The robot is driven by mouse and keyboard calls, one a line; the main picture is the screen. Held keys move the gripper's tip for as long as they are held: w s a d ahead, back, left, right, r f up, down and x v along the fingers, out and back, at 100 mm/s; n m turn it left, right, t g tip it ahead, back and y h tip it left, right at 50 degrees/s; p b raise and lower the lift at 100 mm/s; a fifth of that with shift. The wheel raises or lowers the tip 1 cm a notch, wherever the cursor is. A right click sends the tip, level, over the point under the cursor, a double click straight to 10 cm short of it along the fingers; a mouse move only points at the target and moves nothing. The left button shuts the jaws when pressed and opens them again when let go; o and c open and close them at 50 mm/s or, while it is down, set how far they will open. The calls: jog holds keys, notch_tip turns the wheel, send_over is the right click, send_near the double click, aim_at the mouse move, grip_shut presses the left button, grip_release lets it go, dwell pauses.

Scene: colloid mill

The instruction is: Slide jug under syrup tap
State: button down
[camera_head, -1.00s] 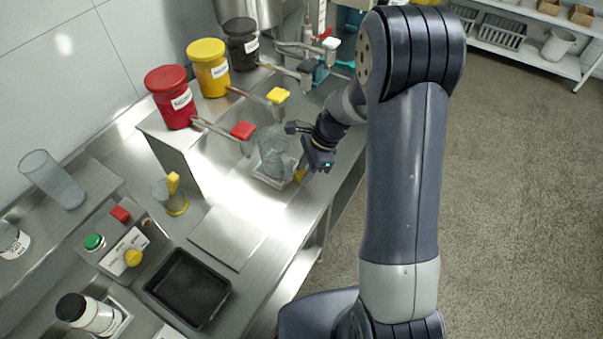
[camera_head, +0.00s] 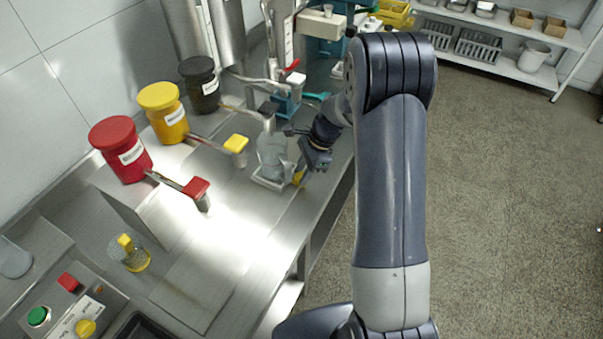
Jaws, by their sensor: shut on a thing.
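A clear grey jug (camera_head: 271,150) stands on a small pale tray (camera_head: 268,183) on the steel counter. My gripper (camera_head: 304,152) is at its right side and shut on it; the exact contact is hard to see. A yellow part (camera_head: 299,174) shows just below the gripper, possibly the jug's handle. The jug is right of the yellow tap and nearer the front than the black tap. The pot labels are too small to read surely.
The red pot (camera_head: 121,149), yellow pot (camera_head: 163,113) and black pot (camera_head: 199,85) stand on a raised steel ledge. A control box (camera_head: 66,310) is at lower left. The counter before the red tap is clear.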

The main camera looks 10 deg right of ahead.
jog(key=c, duration=1.1)
grip_release()
jog(key=shift+o, duration=0.2)
jog(key=shift+r, duration=0.1)
jog(key=b+v, duration=0.1)
jog(key=v, duration=0.9)
jog(key=shift+r, duration=0.3)
jog(key=shift+d, duration=0.1)
